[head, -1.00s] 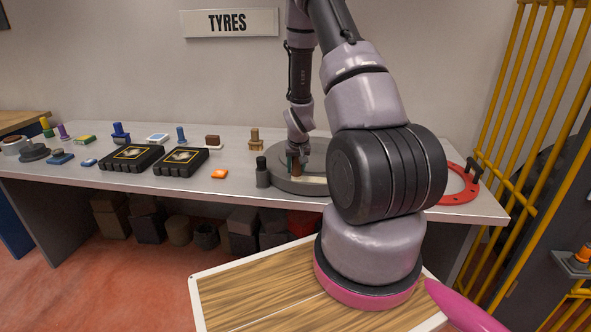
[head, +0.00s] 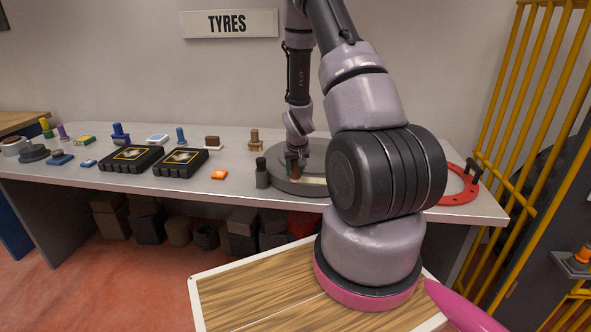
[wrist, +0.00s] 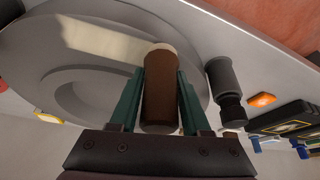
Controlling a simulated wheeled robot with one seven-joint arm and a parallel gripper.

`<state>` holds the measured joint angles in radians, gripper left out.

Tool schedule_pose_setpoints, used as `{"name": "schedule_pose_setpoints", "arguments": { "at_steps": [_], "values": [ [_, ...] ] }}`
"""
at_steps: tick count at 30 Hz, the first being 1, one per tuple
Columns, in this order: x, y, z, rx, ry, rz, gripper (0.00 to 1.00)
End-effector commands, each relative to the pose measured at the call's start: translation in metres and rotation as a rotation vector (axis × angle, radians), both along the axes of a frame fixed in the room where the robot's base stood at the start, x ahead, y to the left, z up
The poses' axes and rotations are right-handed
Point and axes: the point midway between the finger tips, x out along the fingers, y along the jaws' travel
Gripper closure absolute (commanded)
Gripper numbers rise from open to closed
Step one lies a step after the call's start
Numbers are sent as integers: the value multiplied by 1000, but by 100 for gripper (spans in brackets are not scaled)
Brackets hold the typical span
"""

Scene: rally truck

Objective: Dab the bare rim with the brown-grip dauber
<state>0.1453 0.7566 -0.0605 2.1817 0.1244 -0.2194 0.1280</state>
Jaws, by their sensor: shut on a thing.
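The brown-grip dauber (wrist: 160,95) is clasped between the two green fingers of my gripper (wrist: 160,90) in the wrist view. Its pale end points at the grey round rim (wrist: 30,70) and overlaps the rim's edge band in the picture; I cannot tell whether it touches. A cream streak (wrist: 100,38) lies along that band, leading to the dauber's end. In the head view, my gripper (head: 293,168) is over the left part of the rim (head: 285,186), which lies flat on the bench. My arm hides the rim's right part.
A dark bottle (head: 262,173) stands close to the rim's left. A red ring (head: 461,187) lies to the right, beside yellow bars (head: 507,150).

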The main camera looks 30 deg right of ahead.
Motion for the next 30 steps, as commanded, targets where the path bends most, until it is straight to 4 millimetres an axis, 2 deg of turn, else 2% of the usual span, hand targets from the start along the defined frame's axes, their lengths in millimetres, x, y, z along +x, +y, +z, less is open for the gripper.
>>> {"name": "schedule_pose_setpoints", "arguments": {
  "at_steps": [8, 19, 30],
  "values": [
    [1, -1, 0, 0, 0, -1, 100],
    [14, -10, 0, -1, 0, -1, 100],
    [15, -11, 0, 0, 1, 0, 100]
  ]
}}
